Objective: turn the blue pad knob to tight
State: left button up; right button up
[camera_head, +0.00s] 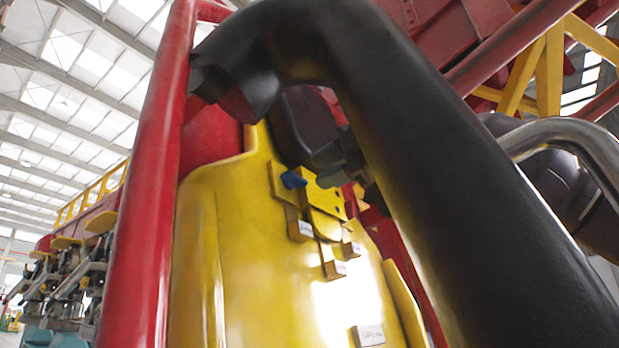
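The blue pad knob (293,180) is small and sits on a yellow plate (282,192) near the top of a yellow panel. My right gripper (327,178) is dark grey and shows just right of the knob, partly behind the large black padded bar. Its fingertips look close to the knob but apart from it in the picture. They are small and dark, so I cannot tell whether they are open or shut. The knob's markings cannot be read. My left gripper is not in view.
A thick black padded bar (430,170) arches over the front and right. A red post (150,190) stands at the left. The yellow panel (245,270) carries several labelled blocks, one a white-labelled block (368,335) low down. A metal tube (570,135) curves at the right.

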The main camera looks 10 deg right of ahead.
jog(key=v, duration=0.6)
jog(key=shift+s+d, duration=0.25)
jog(key=shift+d, duration=0.1)
